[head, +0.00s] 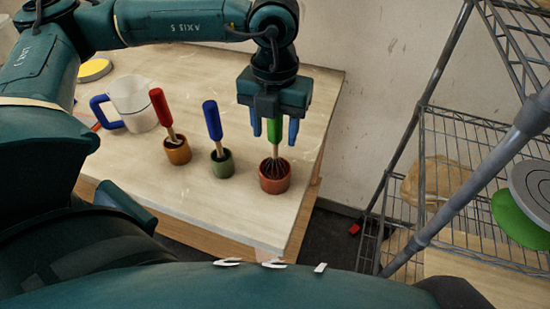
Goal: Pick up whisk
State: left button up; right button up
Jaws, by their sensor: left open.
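The whisk (275,150) has a green upper handle, a wooden lower part and dark wires. It stands upright in a reddish-brown cup (275,184) near the right edge of the table. My left gripper (273,131) points down over the whisk, with its blue fingers apart on either side of the green handle. The gripper is open, and a gap shows between each finger and the handle. The top of the handle is hidden under the gripper body. My right gripper is not in view.
A blue-handled tool (212,122) stands in a green cup (221,163), and a red-handled tool (159,107) in an orange cup (177,151). A white mug (133,103) with a blue handle stands at left on the wooden table (310,95). Wire shelving (445,130) stands at right.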

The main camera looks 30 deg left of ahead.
pick_arm(q)
jog(key=shift+c, duration=0.3)
grip_shut()
dwell(0.4)
